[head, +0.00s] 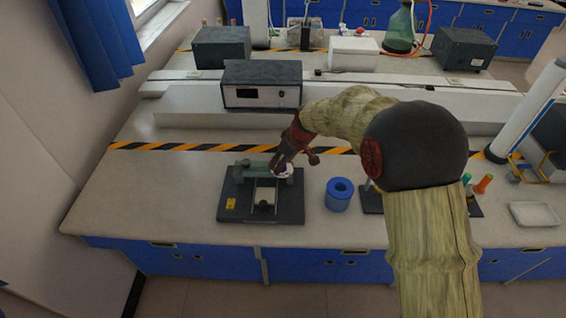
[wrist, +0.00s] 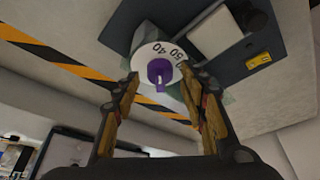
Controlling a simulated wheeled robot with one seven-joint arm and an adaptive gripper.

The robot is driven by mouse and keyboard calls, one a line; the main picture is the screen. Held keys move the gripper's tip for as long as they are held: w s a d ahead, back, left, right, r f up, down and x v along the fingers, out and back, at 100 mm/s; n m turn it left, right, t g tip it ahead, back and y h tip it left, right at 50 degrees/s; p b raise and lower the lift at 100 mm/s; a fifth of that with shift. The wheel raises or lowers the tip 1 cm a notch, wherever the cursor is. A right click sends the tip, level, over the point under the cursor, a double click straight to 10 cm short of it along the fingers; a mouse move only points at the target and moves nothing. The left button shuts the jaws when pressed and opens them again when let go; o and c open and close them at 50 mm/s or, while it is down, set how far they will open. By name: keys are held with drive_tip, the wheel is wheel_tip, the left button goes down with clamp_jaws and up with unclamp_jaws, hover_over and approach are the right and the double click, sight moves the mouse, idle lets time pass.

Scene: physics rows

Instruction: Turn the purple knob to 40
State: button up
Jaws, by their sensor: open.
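The purple knob (wrist: 160,71) sits at the centre of a round white dial (wrist: 147,56) with black numbers; 40 and 50 are readable near its upper right edge. I cannot tell which number the knob points to. The dial is on the end of a green device (head: 248,168) mounted on a dark base plate (head: 232,208). My gripper (wrist: 163,76) is open, one finger on each side of the knob, with visible gaps in the wrist view. In the head view my gripper (head: 280,162) is at the dial (head: 287,176) and mostly hides the knob.
A blue cylindrical container (head: 339,196) stands on the bench just right of the base plate. A grey box instrument (head: 262,86) is behind. A yellow-black stripe (head: 190,147) crosses the bench. The bench left of the plate is clear.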

drive_tip(key=shift+r, duration=0.1)
drive_tip(key=v, duration=1.1)
drive_tip(key=shift+s+d+r, duration=0.15)
drive_tip(key=shift+d+r, duration=0.05)
drive_tip(key=shift+r, duration=0.1)
drive_tip(key=s+d+f+m+g, duration=0.1)
drive_tip(key=s+d+f+m, duration=0.25)
drive_tip(key=s, duration=0.45)
drive_tip(key=s+d+r+m+t+h, duration=0.1)
drive_tip(key=s+d+r, duration=0.3)
drive_tip(key=s, duration=0.4)
drive_tip(key=s+d+r+m+t+h, duration=0.1)
drive_tip(key=s+d+r, duration=0.3)
drive_tip(key=s, duration=0.5)
drive_tip(key=s+d+r+m+t+h, duration=0.1)
drive_tip(key=s+d+r+m, duration=0.2)
drive_tip(key=s, duration=0.6)
drive_tip(key=shift+d+r, duration=0.7)
drive_tip(key=shift+r, duration=0.15)
